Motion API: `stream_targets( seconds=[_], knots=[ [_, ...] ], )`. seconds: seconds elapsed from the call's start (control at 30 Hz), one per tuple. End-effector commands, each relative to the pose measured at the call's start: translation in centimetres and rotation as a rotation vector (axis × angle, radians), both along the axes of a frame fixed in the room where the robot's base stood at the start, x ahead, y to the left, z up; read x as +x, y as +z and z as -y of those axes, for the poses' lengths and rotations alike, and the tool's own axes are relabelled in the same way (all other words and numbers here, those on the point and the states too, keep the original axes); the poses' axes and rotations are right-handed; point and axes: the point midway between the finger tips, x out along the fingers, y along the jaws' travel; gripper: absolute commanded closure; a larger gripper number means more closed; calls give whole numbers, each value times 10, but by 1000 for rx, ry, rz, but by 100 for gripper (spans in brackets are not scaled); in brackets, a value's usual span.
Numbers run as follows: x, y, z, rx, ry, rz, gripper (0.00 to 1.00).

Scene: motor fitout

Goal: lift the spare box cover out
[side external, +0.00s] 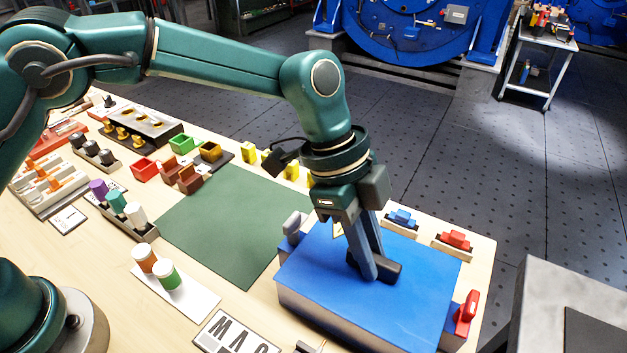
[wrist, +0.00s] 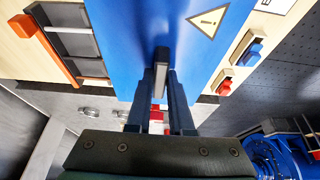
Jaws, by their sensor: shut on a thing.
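The spare box cover (side external: 330,265) is a flat blue panel with a dark bar handle (side external: 388,270) on top. It appears to sit level on the grey box (side external: 345,327) at the front right of the table. My gripper (side external: 372,270) points down at the cover, shut on the handle. In the wrist view the blue cover (wrist: 130,25) bears a yellow warning triangle (wrist: 208,19), and the handle (wrist: 161,70) lies between the fingers of my gripper (wrist: 160,82). The fingers partly hide the handle.
A red latch (side external: 467,306) stands at the box's right end and a grey one (side external: 292,224) at its left. Blue (side external: 402,219) and red (side external: 455,240) parts sit behind it. The green mat (side external: 225,225) to the left is clear.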

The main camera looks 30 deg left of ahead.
Motion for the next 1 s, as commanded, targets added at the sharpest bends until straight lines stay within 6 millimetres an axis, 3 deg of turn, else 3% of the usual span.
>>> stream_targets(
  seconds=[0.67, 0.97, 1.0],
  knots=[
    [1, 5, 1, -5, 1, 5, 100],
    [2, 43, 1, -7, -1, 9, 100],
    [4, 48, -7, -5, 5, 7, 100]
  ],
)
